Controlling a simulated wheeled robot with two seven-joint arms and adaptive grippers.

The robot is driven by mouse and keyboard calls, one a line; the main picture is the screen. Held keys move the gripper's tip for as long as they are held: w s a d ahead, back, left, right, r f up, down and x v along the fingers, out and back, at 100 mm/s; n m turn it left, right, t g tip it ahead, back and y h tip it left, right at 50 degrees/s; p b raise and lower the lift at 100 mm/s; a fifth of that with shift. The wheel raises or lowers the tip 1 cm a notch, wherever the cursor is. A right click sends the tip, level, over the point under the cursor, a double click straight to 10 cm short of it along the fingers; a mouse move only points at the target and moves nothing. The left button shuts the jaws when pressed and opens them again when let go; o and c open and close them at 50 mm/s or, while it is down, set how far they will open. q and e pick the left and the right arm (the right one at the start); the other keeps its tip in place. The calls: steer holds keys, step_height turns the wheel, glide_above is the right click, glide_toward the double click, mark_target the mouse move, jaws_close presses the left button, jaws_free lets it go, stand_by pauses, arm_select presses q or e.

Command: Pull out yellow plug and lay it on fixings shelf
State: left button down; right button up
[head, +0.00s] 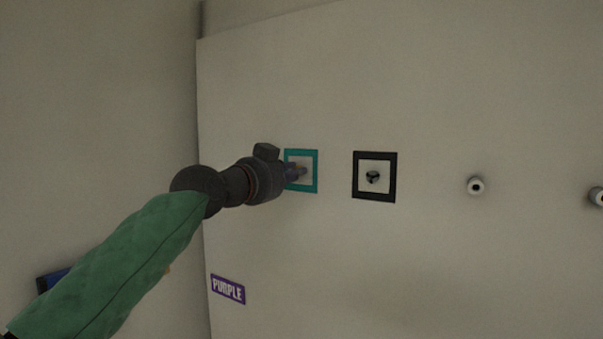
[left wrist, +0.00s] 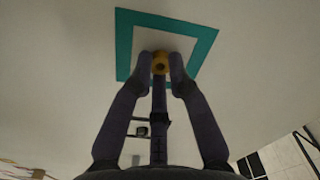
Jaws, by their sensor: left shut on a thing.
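In the left wrist view the yellow plug (left wrist: 160,62) shows between my left fingertips, in front of the wall inside a teal square frame (left wrist: 124,45). My left gripper (left wrist: 161,66) is shut on the plug. I cannot tell how far the plug sits in the wall. In the head view my left gripper (head: 298,170) reaches the teal frame (head: 316,172) and hides the plug. The fixings shelf cannot be made out in either view. My right gripper is not in view.
A black square frame (head: 357,176) around a dark fixture (head: 373,177) is to the right of the teal one. Farther right, round pale fittings (head: 476,185) stick out from the wall. A purple sign (head: 228,289) reading PURPLE is low on the wall. The wall between is bare.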

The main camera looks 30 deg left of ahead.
arm_select(q)
steer(key=shift+s+f, duration=0.15)
steer(key=shift+s, duration=0.45)
steer(key=shift+s+b, duration=0.4)
steer(key=shift+s, duration=0.15)
steer(key=shift+s+a, duration=0.1)
steer(key=shift+s, duration=0.2)
steer(key=shift+s, duration=0.2)
steer(key=s+b, duration=0.1)
steer(key=s, duration=0.2)
steer(key=shift+s+a+b, duration=0.15)
steer(key=shift+s+b, duration=0.15)
stand_by(0.5)
